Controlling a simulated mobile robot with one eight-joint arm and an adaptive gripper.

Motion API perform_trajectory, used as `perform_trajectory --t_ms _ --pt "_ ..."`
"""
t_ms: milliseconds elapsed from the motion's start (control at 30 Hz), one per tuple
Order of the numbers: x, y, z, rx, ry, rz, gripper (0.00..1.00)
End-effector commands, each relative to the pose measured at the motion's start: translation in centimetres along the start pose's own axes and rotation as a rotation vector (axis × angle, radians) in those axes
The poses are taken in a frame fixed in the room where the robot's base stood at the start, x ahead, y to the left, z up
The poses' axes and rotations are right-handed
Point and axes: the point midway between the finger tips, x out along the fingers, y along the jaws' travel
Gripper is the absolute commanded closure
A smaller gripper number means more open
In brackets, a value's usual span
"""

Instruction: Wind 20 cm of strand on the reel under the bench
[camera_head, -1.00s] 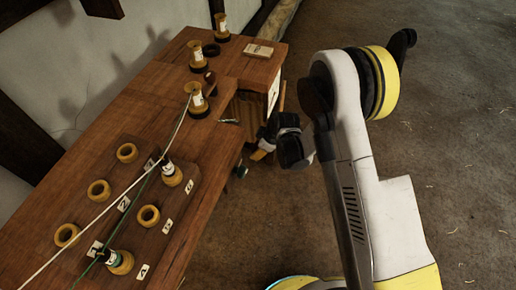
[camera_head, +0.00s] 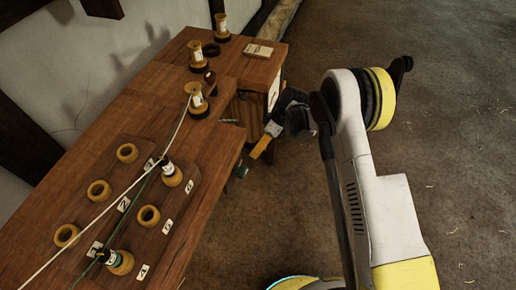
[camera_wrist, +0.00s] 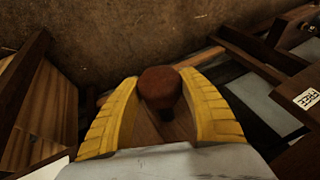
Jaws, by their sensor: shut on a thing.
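In the wrist view, my gripper (camera_wrist: 158,88) has its two yellow fingers closed around a round reddish-brown knob (camera_wrist: 160,82). A wooden piece lies just beneath the knob. In the head view my gripper (camera_head: 262,146) is low beside the right edge of the wooden bench (camera_head: 140,104); the knob cannot be made out there. The reel under the bench is not clearly visible, so I cannot tell how much strand is on it. A pale strand (camera_head: 100,217) and a green strand (camera_head: 131,202) run across the bench top.
Several bobbins stand on the bench, one of them (camera_head: 195,100) at mid-length. A numbered board with yellow rings (camera_head: 99,190) lies in front. A card marked FREE (camera_wrist: 311,98) is at the right in the wrist view. The floor (camera_head: 455,170) right of my arm is open.

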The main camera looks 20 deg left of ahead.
Motion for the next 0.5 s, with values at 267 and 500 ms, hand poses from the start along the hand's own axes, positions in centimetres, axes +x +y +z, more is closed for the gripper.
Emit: perform_trajectory --t_ms 267,500 --pt "0.06 0.06 0.08 0.065 -0.001 -0.157 0.82" --pt "0.06 -0.01 0.07 0.094 -0.001 -0.226 0.82"
